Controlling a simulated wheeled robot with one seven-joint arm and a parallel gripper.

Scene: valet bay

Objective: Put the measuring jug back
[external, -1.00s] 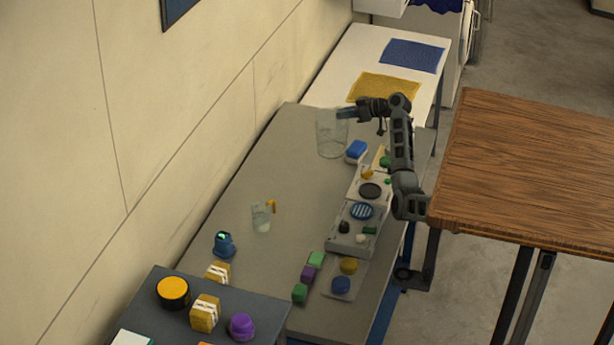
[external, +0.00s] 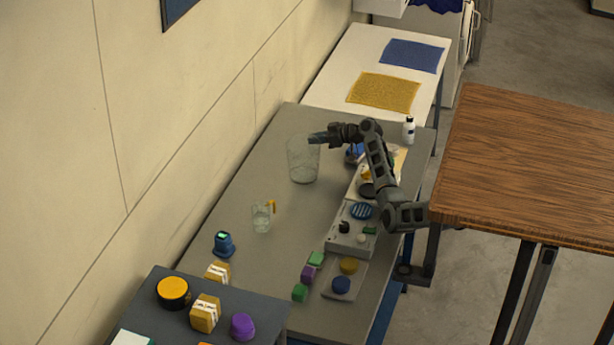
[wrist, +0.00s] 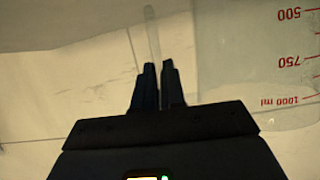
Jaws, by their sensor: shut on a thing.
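The measuring jug (external: 302,168) is a large clear vessel, upright over the far part of the grey bench. In the wrist view its clear wall with red marks up to 1000 ml (wrist: 290,75) fills the upper right. My gripper (external: 316,138) is shut on the jug at its upper edge. In the wrist view the dark fingertips (wrist: 158,78) pinch a thin clear part of it. I cannot tell whether the jug's base touches the bench.
A smaller clear cup (external: 261,218) with a yellow part stands nearer on the grey bench (external: 240,190). Trays with small items (external: 347,243) line the right side. A white bottle (external: 409,130) stands at the far right. The wooden table (external: 530,170) is to the right.

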